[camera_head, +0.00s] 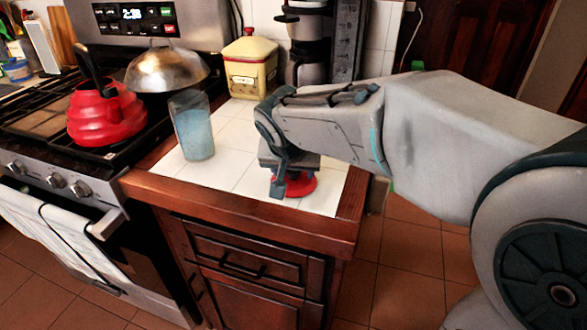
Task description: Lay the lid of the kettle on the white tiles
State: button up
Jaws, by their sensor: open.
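The red kettle (103,118) stands on the stove at the left, with its black handle upright. A round red piece that looks like the kettle's lid (302,186) is on the white tiles (233,168) near the counter's front edge, and it appears to lie flat. My gripper (284,180) points down directly over the lid and is open. Its near finger is at the lid's left side and partly hides the lid. I cannot tell whether the fingers touch it.
A bluish glass (192,127) stands on the tiles left of my gripper. A yellow canister (250,68) and a coffee maker (308,45) stand at the back. A metal dome-shaped cover (167,70) sits on the stove. Bare tiles lie between the glass and my gripper.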

jog(key=p+v, duration=0.1)
jog(key=v, duration=1.1)
jog(key=shift+p, duration=0.3)
